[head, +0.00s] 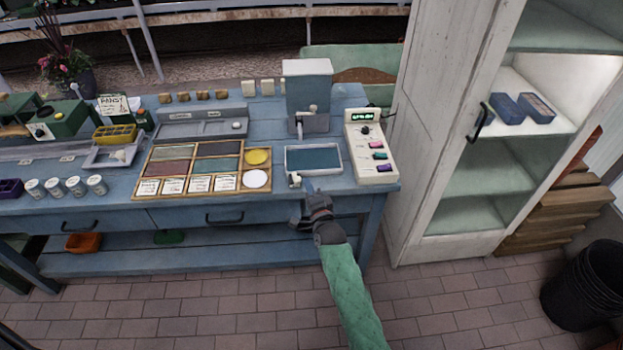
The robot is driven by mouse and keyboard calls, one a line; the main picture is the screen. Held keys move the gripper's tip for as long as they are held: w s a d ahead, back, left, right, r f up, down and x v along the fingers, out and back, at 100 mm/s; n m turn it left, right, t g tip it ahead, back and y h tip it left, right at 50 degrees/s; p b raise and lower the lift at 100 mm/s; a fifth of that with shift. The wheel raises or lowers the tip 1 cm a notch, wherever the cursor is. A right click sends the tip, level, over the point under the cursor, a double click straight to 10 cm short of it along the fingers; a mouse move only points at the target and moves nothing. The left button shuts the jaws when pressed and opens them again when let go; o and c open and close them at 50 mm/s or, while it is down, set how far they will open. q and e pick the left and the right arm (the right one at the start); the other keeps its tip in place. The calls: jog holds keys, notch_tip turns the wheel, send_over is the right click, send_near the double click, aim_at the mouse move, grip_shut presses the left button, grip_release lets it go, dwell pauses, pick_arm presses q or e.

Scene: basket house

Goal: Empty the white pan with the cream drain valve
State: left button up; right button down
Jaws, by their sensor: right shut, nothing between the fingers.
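The white pan (342,162) is a shallow rectangular tray on the right part of the blue bench. Its inside looks dark blue, and I cannot tell how much liquid it holds. The cream drain valve (295,180) is small and sits at the pan's front left corner, close to the bench's front edge. My right gripper (309,187) is shut and empty, just right of the valve and in front of the pan. I cannot tell whether it touches either. My left gripper is out of view.
A blue-grey dispenser (307,90) stands behind the pan. A white control panel (370,150) with coloured knobs is to its right. A wooden sorting tray (200,168) lies to the left. A white cabinet (440,120) stands right of the bench. The tiled floor in front is clear.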

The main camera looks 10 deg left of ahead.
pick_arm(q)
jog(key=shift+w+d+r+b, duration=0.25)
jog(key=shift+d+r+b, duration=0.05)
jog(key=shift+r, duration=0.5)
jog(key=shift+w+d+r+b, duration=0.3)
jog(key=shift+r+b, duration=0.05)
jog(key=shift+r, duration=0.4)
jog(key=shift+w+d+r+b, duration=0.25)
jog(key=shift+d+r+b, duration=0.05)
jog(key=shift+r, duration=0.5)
pick_arm(e)
jog(key=v, duration=0.6)
jog(key=shift+s, duration=0.2)
jog(key=shift+a, duration=0.1)
